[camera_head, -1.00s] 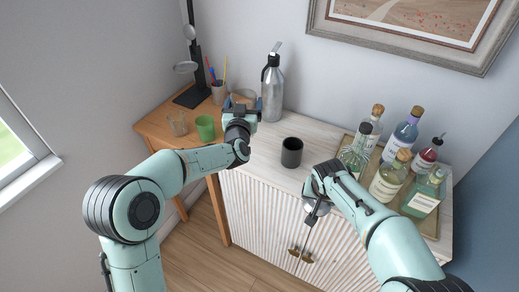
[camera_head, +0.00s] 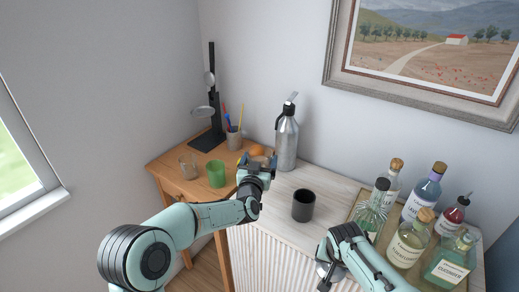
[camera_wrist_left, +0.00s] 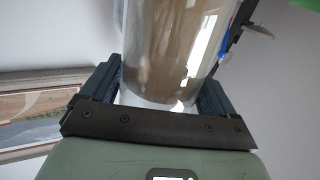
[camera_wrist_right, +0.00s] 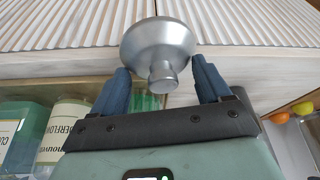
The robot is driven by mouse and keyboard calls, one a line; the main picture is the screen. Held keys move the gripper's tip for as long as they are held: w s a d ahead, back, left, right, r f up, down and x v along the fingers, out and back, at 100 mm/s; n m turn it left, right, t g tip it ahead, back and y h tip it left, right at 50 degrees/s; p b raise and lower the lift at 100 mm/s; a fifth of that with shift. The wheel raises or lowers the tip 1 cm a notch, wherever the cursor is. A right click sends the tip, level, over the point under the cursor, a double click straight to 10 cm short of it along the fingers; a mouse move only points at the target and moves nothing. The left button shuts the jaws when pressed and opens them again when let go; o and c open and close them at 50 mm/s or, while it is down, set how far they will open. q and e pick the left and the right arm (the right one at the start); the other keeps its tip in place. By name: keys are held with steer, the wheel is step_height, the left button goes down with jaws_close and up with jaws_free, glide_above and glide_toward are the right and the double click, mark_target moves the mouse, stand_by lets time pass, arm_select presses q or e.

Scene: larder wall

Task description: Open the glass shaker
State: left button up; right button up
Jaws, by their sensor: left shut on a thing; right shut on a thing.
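The glass shaker's body (camera_wrist_left: 175,45) shows in the left wrist view as a shiny, see-through cylinder between the fingers of my left gripper (camera_wrist_left: 160,90), which is shut on it. In the head view my left gripper (camera_head: 257,162) is above the left end of the cabinet top, and the body is mostly hidden there. A silver domed lid with a small knob (camera_wrist_right: 160,45) is between the fingers of my right gripper (camera_wrist_right: 162,85), which is shut on it. In the head view my right gripper (camera_head: 328,262) is at the cabinet's front edge. Lid and body are well apart.
A black cup (camera_head: 303,206) stands on the cabinet top (camera_head: 282,220) between my grippers. A silver bottle (camera_head: 286,140) stands behind my left gripper. Several bottles (camera_head: 405,245) crowd the right side. A green cup (camera_head: 216,174) and a pen pot (camera_head: 234,138) stand on the wooden desk.

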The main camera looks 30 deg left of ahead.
arm_select(q)
steer(key=shift+f, duration=3.35)
steer(key=shift+f+b, duration=0.2)
steer(key=shift+b, duration=0.1)
steer(key=o, duration=1.8)
steer(key=shift+f, duration=0.1)
